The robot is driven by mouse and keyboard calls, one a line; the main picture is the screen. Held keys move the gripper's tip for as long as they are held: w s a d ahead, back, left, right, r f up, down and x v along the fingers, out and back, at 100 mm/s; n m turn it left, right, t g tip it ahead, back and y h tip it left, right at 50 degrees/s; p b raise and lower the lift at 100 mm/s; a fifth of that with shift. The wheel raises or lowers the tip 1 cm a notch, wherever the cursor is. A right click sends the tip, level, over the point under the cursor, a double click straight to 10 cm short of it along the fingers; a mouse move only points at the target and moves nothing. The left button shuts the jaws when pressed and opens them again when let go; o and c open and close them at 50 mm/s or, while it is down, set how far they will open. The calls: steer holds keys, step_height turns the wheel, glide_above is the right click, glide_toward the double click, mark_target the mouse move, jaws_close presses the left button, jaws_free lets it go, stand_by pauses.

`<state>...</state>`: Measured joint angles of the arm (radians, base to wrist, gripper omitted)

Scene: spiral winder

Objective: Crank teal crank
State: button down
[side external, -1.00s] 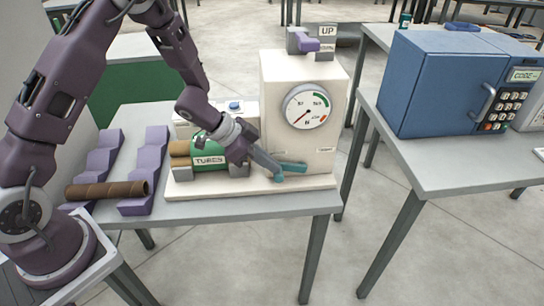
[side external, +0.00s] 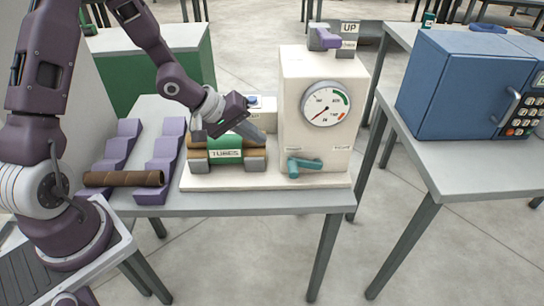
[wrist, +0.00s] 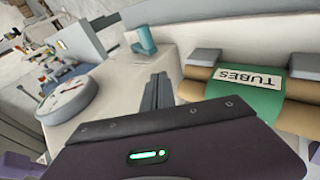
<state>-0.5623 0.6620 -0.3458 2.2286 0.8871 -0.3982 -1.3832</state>
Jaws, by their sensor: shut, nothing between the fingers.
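The teal crank (side external: 307,164) sits low on the front of the cream winder housing (side external: 314,110), its stubby grip to the left. In the wrist view the crank (wrist: 143,42) stands beyond my fingertips. My gripper (side external: 262,138) is shut and empty, left of and above the crank and apart from it. Its closed fingers (wrist: 157,90) point toward the housing. The round gauge (side external: 326,103) is above the crank, its needle slanting to the lower left. A green label reading TUBES (side external: 226,149) wraps brown tubes just below and left of my gripper.
A brown tube (side external: 124,178) lies across purple stepped racks (side external: 160,163) at left. A blue cabinet with a keypad (side external: 460,85) stands on the right table. The base plate before the crank is clear.

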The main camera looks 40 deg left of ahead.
steer(key=d+f+n+g, duration=0.1)
steer(key=f+n, duration=0.3)
steer(key=n, duration=0.2)
steer(key=d+f+n+g, duration=0.1)
steer(key=d+f+n, duration=0.1)
steer(key=f+n, duration=0.2)
steer(key=d+f+n, duration=0.1)
steer(key=f+n, duration=0.3)
steer(key=n, duration=0.3)
steer(key=shift+w+d+n+g+h, duration=0.1)
steer(key=shift+d+n+g+h, duration=0.3)
steer(key=r, duration=0.1)
steer(key=w+d+r, duration=0.1)
steer(key=shift+w+r, duration=0.15)
steer(key=shift+r, duration=0.15)
steer(key=shift+w+d+r, duration=0.2)
steer(key=shift+d+r, duration=0.05)
steer(key=shift+r, duration=0.2)
